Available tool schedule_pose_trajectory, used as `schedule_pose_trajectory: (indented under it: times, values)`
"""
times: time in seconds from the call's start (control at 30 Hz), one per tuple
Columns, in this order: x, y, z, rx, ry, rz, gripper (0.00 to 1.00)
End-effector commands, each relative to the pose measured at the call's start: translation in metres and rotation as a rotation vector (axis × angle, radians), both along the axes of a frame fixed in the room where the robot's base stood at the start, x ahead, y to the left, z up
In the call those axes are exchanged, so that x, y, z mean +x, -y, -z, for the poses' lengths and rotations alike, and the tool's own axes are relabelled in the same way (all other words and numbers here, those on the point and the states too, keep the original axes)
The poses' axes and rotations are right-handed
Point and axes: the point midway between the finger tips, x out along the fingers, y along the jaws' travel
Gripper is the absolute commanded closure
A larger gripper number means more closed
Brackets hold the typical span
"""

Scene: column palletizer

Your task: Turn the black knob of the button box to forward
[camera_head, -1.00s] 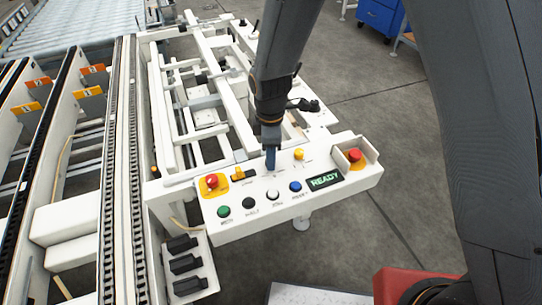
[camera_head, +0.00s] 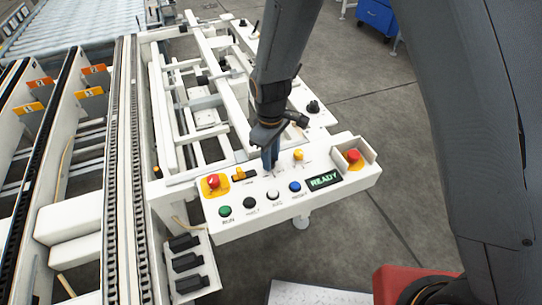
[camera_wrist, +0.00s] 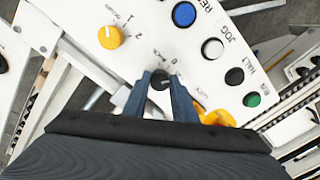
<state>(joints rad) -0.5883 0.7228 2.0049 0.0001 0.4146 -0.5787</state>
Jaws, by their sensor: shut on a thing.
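The white button box (camera_head: 330,202) fills the lower middle of the head view. The black knob (camera_wrist: 160,81) shows in the wrist view between the two blue fingers of my gripper (camera_wrist: 161,75), with printing reading "0" and "Back" beside it. The fingers are shut on the knob from above. In the head view my gripper (camera_head: 270,161) points down at the back part of the panel and hides the knob. I cannot tell for sure which position the knob's mark points to.
A yellow knob (camera_head: 298,155) sits just right of my gripper, a yellow lock switch (camera_head: 239,174) to its left. Red stop buttons stand at left (camera_head: 212,181) and right (camera_head: 352,155). Green, black, white and blue buttons line the front. The display (camera_head: 324,180) reads READY.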

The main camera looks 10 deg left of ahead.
Motion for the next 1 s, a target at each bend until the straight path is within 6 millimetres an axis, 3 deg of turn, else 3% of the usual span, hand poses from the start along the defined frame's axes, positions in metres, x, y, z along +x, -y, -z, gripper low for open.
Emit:
schedule_pose_trajectory:
  times: [0.33,0.9,0.93,1.0]
  values:
    - [0.0004,-0.0003,-0.0008,0.0,0.001,0.154,0.98]
    - [0.0012,-0.0005,-0.0008,0.002,0.003,0.186,0.98]
    - [0.0012,-0.0006,-0.0008,0.002,0.003,0.185,0.71]
    - [0.0011,-0.0005,-0.0008,0.002,0.002,0.185,0.59]
